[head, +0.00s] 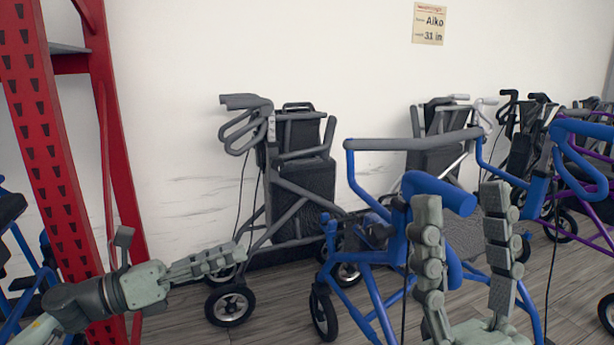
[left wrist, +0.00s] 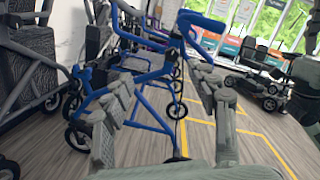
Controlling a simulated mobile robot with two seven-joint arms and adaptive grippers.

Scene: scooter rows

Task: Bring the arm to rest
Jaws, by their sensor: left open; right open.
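My left gripper (head: 238,254) reaches in from the left in the head view, low in front of a grey rollator. It is seen edge-on there. In the left wrist view its two fingers (left wrist: 162,82) are spread with nothing between them. My right gripper (head: 460,198) points up at the lower right of the head view, its fingers wide apart and empty. It is in front of a blue rollator (head: 372,262) and hides part of it. I cannot tell whether it touches that frame.
A red perforated rack post (head: 45,130) stands close by my left arm. A grey rollator (head: 300,165) stands by the white wall. More rollators, some purple (head: 568,168), line the right. A sign (head: 429,23) hangs above. The left wrist view shows open floor with yellow lines (left wrist: 240,130).

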